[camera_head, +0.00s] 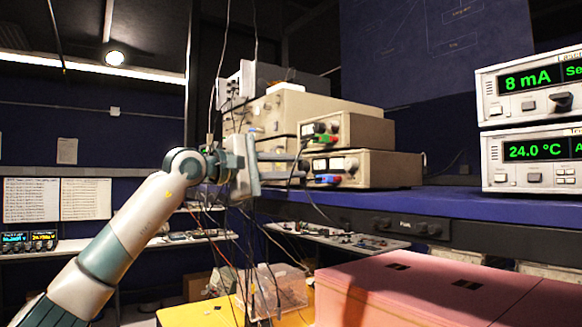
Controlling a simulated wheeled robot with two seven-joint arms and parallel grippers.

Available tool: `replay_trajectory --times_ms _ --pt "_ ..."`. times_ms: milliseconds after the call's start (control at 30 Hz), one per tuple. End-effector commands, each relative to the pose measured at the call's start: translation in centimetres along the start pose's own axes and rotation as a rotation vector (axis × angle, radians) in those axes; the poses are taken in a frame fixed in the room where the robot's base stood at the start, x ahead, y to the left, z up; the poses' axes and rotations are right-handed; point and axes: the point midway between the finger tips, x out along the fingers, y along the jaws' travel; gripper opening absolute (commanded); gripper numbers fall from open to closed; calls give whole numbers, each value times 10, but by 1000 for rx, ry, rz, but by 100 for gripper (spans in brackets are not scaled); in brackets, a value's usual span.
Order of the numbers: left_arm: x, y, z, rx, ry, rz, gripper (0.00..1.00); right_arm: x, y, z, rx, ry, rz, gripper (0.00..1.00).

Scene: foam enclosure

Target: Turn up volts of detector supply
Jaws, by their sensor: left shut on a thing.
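Two beige supply units are stacked on the blue shelf, an upper one (358,131) and a lower one (390,169). Each has a meter and coloured terminals on its front. I cannot read which of them is the detector supply. My left gripper (303,166) comes in from the left, with its fingers reaching the left part of the lower unit's front. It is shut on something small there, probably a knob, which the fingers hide. The scale reading is too small to make out. My right gripper is not in view.
Larger beige instruments (290,108) stand behind the supplies. Two white instruments with green displays (530,80) stand at the right. Dark cables hang around my left wrist. Below are a pink foam block (410,285) and a clear plastic box (277,290).

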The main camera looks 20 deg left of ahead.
Motion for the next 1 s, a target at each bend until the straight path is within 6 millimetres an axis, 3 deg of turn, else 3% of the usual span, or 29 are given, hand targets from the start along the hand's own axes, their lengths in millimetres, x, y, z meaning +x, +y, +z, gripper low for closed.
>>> replay_trajectory --times_ms 600,1000 --pt "0 0 0 565 -16 -4 0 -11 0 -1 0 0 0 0" --pt "0 -2 -1 761 -21 -6 0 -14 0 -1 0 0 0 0"
